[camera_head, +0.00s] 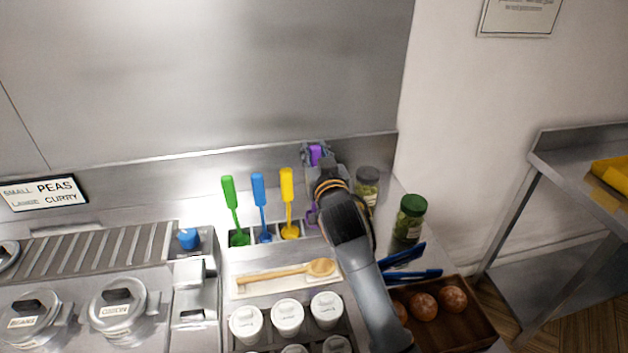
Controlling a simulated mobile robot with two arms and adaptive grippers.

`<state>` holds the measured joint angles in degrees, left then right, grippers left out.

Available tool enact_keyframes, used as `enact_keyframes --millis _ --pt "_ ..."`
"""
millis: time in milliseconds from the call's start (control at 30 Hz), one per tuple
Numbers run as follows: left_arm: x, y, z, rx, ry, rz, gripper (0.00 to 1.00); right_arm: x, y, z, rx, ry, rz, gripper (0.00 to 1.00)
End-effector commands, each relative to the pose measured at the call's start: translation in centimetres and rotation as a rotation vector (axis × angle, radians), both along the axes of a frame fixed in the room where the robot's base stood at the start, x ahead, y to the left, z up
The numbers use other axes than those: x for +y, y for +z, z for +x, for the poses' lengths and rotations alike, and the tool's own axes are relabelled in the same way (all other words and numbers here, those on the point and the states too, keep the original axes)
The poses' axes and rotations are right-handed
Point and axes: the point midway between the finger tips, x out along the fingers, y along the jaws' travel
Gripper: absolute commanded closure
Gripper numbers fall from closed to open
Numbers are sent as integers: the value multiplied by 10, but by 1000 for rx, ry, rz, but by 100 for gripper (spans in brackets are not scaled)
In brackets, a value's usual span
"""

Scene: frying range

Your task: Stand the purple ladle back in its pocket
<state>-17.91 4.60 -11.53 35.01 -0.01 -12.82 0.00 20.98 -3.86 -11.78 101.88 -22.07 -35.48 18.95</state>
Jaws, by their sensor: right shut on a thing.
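The purple ladle (316,153) is upright at the back of the counter, held in my right gripper (318,160). Its lower end shows beside my wrist, at the right end of the pocket rack (262,243). My right arm hides most of the ladle and that end of the rack, so I cannot tell whether the ladle is inside a pocket. A green ladle (230,200), a blue ladle (260,200) and a yellow ladle (287,195) stand in the rack's pockets to the left. My left gripper is not in view.
A wooden spoon (285,274) lies in front of the rack, with several white-lidded tubs (287,316) nearer. Jars (409,220), blue-handled tongs (410,275) and a brown tray (470,335) of round items are at right. Lidded pots (117,303) are at left.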

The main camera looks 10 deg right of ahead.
Motion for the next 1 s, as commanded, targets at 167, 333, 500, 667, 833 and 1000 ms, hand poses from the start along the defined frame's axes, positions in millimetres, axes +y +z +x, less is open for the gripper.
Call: enact_keyframes --millis 167,333,500,667,833,1000 --pt "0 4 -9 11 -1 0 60 0 -17 0 0 -1 1 100" --pt "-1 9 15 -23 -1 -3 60 0 -42 0 2 0 2 100" --pt "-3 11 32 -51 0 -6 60 0 -51 0 -3 1 2 100" --pt "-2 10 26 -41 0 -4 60 0 -50 0 -3 1 1 100" --pt "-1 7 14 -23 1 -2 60 0 -53 0 -2 1 1 69" --pt "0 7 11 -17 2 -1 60 0 -53 0 -2 0 1 52"
